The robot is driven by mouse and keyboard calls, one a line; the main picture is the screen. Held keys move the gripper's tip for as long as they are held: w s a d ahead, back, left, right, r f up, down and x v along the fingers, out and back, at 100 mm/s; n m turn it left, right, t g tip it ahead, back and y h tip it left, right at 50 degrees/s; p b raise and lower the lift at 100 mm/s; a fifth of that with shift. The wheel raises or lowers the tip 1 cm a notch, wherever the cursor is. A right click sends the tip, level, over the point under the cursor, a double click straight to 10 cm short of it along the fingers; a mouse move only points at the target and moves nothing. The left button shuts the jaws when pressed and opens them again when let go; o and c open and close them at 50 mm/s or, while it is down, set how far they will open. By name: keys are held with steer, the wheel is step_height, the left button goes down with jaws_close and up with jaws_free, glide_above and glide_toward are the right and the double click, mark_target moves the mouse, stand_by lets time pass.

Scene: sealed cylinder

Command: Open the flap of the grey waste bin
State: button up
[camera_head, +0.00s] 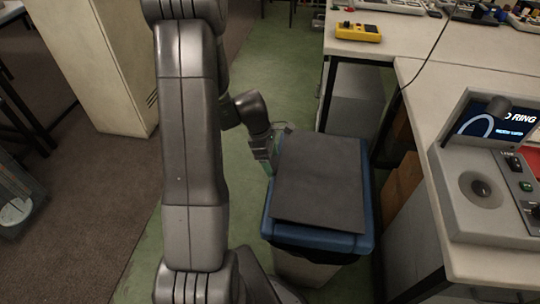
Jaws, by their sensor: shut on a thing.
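The waste bin stands on the green floor right of the middle, with a blue rim (318,240), a black liner below it and a pale body. Its flat dark grey flap (320,185) covers most of the top. My gripper (277,150) is at the flap's far left edge, shut on that edge. The fingertips are small here and partly hidden by the flap and my own wrist. How far the flap is raised is hard to tell.
A pale bench (450,75) with a yellow device (358,32) and a grey console (485,185) stands close on the right. A cream cabinet (100,60) stands at the back left. The green floor (280,65) behind the bin is clear.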

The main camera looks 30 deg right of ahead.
steer(key=s+d+r+t+y+p, duration=0.2)
steer(key=s+d+r+p, duration=0.1)
steer(key=r, duration=0.4)
steer(key=s+d+r+t+y+p, duration=0.2)
steer(key=s+d+r+p, duration=0.2)
steer(key=d+r, duration=0.2)
steer(key=s+d+r+t+y+p, duration=0.2)
steer(key=s+d+r+p, duration=0.1)
steer(key=r, duration=0.6)
steer(key=shift+s+d+y+p, duration=0.3)
steer(key=shift+s+d+y, duration=0.1)
steer(key=shift+s+d, duration=0.4)
steer(key=s+d, duration=0.2)
steer(key=s+d+r, duration=0.1)
steer(key=s+d, duration=0.1)
steer(key=s+d+r, duration=0.1)
steer(key=d, duration=0.2)
steer(key=shift+s, duration=0.4)
steer(key=shift+s+d, duration=0.55)
